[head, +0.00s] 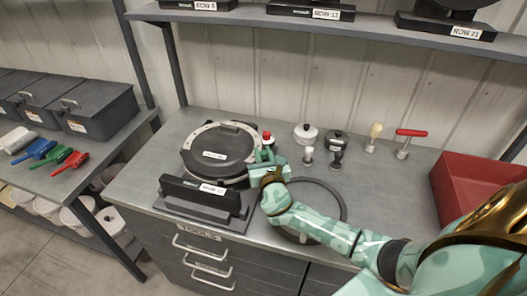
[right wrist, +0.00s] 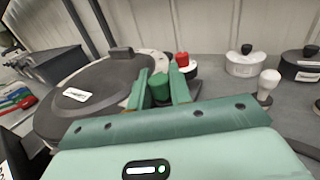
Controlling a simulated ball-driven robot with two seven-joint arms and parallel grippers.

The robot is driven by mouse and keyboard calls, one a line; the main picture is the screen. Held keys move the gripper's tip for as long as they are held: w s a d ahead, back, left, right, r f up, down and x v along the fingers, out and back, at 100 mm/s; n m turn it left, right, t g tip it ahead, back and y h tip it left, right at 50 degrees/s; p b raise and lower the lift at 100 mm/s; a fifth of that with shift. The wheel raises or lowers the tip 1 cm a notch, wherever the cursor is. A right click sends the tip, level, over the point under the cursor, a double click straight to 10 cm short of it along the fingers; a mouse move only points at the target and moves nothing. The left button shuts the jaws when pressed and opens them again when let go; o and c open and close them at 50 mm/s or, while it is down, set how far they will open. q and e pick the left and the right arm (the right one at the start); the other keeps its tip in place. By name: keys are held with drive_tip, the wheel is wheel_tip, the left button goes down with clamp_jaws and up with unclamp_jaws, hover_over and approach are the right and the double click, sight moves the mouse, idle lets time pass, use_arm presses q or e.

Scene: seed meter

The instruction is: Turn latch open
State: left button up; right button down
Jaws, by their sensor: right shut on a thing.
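The seed meter (head: 218,146), a round black housing with a pale rim section and a white label, sits on its stand on the workbench. It also fills the left of the right wrist view (right wrist: 95,92). My right gripper (head: 268,156) is at the meter's right edge. In the right wrist view its two green fingers (right wrist: 159,84) stand on either side of a green cylindrical knob (right wrist: 160,88), which looks like the latch, and are shut on it. The latch's lower part is hidden by the gripper. My left gripper is not in view.
A red-topped part (head: 267,136) is just behind the gripper. Lidded pots (head: 306,134) and upright handled tools (head: 373,138) stand behind to the right. A black ring (head: 335,192) lies under my forearm. A red bin (head: 470,185) is at the right. A ROW 12 block (head: 195,190) stands in front.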

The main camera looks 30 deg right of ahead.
drive_tip(key=shift+h, duration=0.3)
drive_tip(key=c, duration=1.3)
unclamp_jaws()
drive_tip(key=v, duration=1.6)
drive_tip(key=shift+a+p, duration=0.15)
drive_tip(key=shift+p, duration=0.2)
drive_tip(key=shift+s+r, duration=0.1)
drive_tip(key=shift+r, duration=0.05)
